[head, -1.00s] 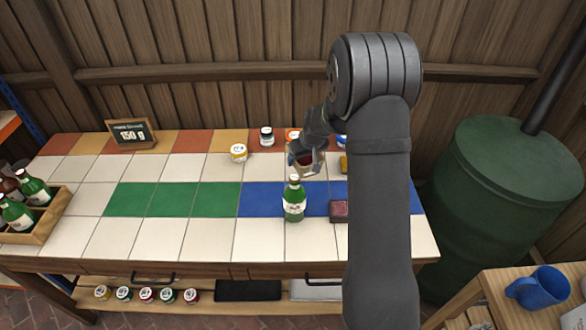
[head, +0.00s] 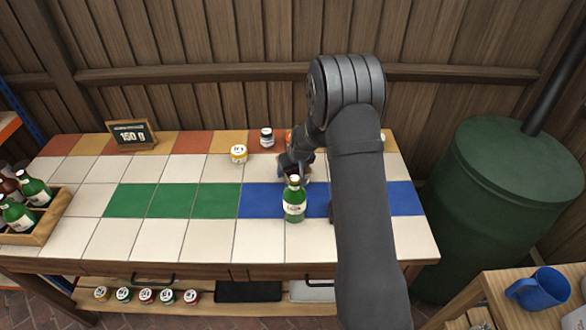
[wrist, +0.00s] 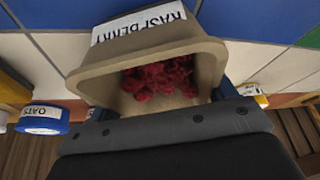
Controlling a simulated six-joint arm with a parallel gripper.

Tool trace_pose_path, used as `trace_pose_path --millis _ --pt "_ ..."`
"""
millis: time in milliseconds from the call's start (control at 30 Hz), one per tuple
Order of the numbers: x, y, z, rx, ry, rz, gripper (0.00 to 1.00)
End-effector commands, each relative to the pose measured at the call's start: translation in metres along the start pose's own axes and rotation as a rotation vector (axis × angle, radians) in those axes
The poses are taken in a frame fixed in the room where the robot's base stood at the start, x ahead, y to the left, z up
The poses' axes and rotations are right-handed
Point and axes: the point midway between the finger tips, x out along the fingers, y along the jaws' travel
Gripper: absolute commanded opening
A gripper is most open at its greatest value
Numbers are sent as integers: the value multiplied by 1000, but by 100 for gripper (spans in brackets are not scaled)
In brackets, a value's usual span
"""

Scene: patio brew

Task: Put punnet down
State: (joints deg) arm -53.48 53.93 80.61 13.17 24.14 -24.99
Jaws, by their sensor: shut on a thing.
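The punnet (wrist: 150,62) is a tan tub with a white label reading RASPBERRY and red raspberries (wrist: 160,80) inside. My gripper (head: 291,166) is shut on it, over the tiled bench behind the green bottle. In the head view the punnet is mostly hidden by my gripper and the bottle. In the wrist view it fills the upper middle, with tiles beyond it. I cannot tell whether its base touches the tiles.
The green bottle (head: 294,204) stands upright close in front of my gripper. A blue-lidded OATS jar (wrist: 42,116) shows in the wrist view. Green tiles (head: 173,200) at left are clear.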

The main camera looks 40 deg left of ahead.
Motion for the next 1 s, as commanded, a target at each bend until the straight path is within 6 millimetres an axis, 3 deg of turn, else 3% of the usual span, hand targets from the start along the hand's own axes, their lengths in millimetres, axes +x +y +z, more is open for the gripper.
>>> trace_pose_path --millis 33,133,533,667,1000 --pt "1 0 0 0 0 0 80" --pt "0 0 0 0 0 0 98" --pt "-7 0 -2 -1 2 1 98" --pt "-25 0 -2 -1 3 1 98" --pt "-89 0 -2 -1 3 0 98"
